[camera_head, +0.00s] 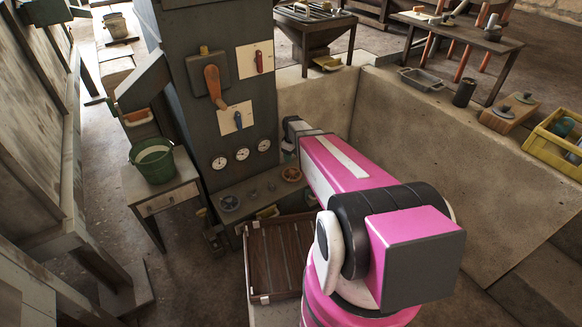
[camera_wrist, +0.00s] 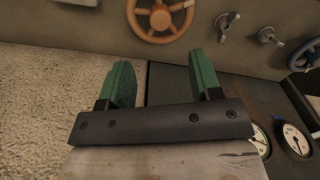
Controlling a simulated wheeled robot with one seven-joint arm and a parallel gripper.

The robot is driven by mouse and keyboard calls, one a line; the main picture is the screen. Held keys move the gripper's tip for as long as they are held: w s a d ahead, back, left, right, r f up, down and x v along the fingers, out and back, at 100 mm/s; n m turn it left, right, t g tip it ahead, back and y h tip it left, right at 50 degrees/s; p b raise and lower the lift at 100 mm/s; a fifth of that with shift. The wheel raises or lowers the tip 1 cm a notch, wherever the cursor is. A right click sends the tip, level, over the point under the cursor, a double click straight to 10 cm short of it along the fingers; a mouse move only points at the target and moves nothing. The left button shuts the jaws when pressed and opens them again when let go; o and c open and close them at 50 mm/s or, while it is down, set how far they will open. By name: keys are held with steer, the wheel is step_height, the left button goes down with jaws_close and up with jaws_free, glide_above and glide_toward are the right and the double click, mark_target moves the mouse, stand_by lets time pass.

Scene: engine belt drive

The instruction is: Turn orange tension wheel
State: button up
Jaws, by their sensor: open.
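The orange tension wheel (camera_wrist: 160,18) shows at the top of the wrist view, mounted on the panel, its upper edge cut off by the frame. It has a pale handle knob at its right rim. In the head view the wheel (camera_head: 291,174) is small, at the right end of the lower panel. My gripper (camera_wrist: 160,78) has two green fingers spread apart with nothing between them. In the wrist picture the wheel appears beyond the fingertips, apart from them. In the head view my pink arm hides most of the gripper.
Grey knobs (camera_wrist: 227,20) and a dark wheel (camera_wrist: 304,55) sit to the right of the orange wheel in the wrist view. Round gauges (camera_head: 242,154) are on the cabinet above the panel. A green bucket (camera_head: 153,161) stands on a small table. A concrete wall (camera_head: 410,140) bounds the right.

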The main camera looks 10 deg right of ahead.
mark_target(292, 171)
step_height(292, 171, down, 10)
steer(key=shift+r, duration=0.1)
stand_by(0.4)
steer(key=c, duration=0.9)
